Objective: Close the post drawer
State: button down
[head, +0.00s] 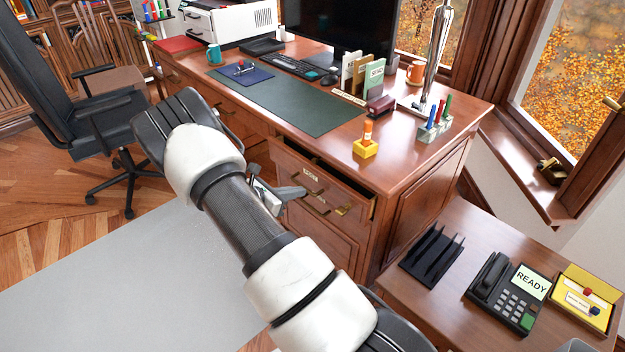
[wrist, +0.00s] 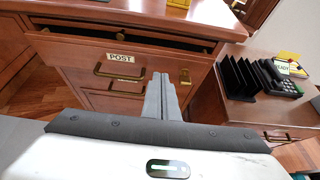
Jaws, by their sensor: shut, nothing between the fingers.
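The post drawer (head: 345,192) is in the right end of the wooden desk and stands partly open, with a dark gap between its front and the desktop. My gripper (head: 301,190) is in front of the drawer.
The desk top (head: 385,145) holds a yellow stamp block (head: 366,149), a green mat (head: 300,100) and a monitor. A side table (head: 400,292) with a black file rack (head: 431,256) and a phone (head: 508,297) stands right. An office chair (head: 95,125) is at left.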

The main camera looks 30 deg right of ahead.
jog(key=r, duration=0.1)
jog(key=b, duration=0.2)
send_near(337, 180)
jog(key=shift+y, duration=0.4)
jog(key=d+f, duration=0.3)
jog(key=shift+w, duration=0.1)
jog(key=shift+w+d, duration=0.15)
jog(key=shift+d, duration=0.5)
jog(key=shift+d, duration=0.1)
jog(key=shift+w+d+b, duration=0.15)
jog(key=shift+d+b, duration=0.2)
jog(key=shift+d, duration=0.25)
jog(key=shift+w+d+b, duration=0.15)
jog(key=shift+d+b, duration=0.2)
jog(key=shift+d, duration=0.25)
jog(key=shift+a, duration=0.15)
